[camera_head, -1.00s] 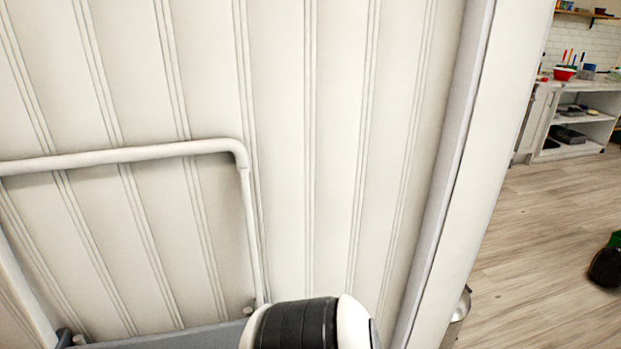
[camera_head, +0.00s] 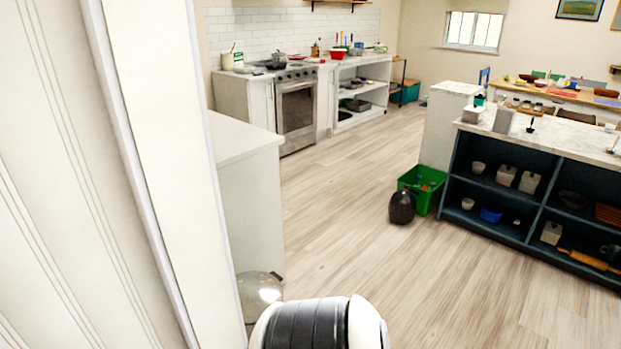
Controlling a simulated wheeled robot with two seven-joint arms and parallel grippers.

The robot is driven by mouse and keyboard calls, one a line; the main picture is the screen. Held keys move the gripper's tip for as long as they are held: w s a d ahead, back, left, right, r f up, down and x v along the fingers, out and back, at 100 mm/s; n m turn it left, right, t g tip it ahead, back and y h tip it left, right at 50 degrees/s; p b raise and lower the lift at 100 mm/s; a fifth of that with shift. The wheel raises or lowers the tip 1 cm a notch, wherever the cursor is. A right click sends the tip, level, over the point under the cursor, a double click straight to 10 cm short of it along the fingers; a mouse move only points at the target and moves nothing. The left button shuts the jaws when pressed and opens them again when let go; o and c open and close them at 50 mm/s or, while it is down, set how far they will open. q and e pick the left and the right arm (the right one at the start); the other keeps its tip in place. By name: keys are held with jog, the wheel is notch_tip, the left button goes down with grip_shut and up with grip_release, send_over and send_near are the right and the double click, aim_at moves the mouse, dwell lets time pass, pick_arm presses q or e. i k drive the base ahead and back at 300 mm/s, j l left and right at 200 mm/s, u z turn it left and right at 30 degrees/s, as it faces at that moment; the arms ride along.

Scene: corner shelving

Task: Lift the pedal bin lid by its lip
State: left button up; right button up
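A shiny, rounded metallic object (camera_head: 260,287), which may be the pedal bin's lid, shows at the lower left, beside the end of a white cabinet. Its lower part is hidden behind my own white and black arm link, and I cannot make out a lip or pedal. A dark rounded container (camera_head: 402,207) stands on the floor farther off; I cannot tell what it is. Neither of my grippers is in view.
A white panelled wall and post (camera_head: 150,150) fill the left side. A white cabinet (camera_head: 245,200) stands past it. A green crate (camera_head: 425,190) and dark blue shelving (camera_head: 545,165) are at the right. The wooden floor (camera_head: 340,240) between is clear.

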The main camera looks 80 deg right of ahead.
aim_at(258, 290)
jog(key=z, duration=2.15)
jog(key=i+l, duration=0.1)
jog(key=l, duration=0.1)
